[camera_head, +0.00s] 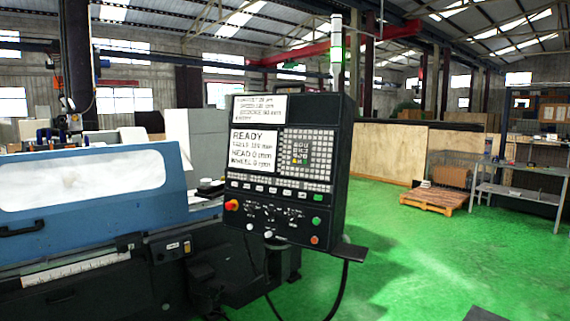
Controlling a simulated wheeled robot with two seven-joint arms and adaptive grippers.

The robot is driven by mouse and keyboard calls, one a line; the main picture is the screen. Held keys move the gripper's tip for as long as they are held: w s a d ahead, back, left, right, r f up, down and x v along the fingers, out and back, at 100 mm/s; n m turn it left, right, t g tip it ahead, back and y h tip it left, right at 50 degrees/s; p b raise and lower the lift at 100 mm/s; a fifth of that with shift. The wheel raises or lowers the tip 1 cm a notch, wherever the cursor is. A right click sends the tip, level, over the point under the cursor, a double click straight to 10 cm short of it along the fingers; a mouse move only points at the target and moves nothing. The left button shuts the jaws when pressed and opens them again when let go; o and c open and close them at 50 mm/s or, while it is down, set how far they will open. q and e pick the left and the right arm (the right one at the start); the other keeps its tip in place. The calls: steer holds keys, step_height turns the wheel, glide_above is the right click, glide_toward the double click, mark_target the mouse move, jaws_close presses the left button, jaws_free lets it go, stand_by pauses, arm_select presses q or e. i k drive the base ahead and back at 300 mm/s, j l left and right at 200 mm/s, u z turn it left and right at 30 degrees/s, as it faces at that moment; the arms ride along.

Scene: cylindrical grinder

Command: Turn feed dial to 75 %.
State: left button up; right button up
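The grinder's control panel (285,183) stands upright in the middle of the view, its face turned slightly left. Its screen (253,152) reads "READY" with smaller lines below. The lower panel has a row of small dark dials with white markings (272,211). Which one is the feed dial, and its setting, is too small to tell. Two white knobs (258,231) sit below the dials. A red-orange knob (232,205) is at the left, and a green button (317,222) and an orange-red button (314,240) are at the right. Neither gripper is in view.
The blue grinder cover (90,190) with a pale window fills the left. A dark shelf (350,252) juts out at the panel's lower right, with a cable hanging below. The green floor (430,260) to the right is open, back to a wooden pallet (432,198) and a metal rack (515,190).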

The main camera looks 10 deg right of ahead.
mark_target(293, 218)
steer(key=i+j+z, duration=0.3)
steer(key=i+j, duration=0.5)
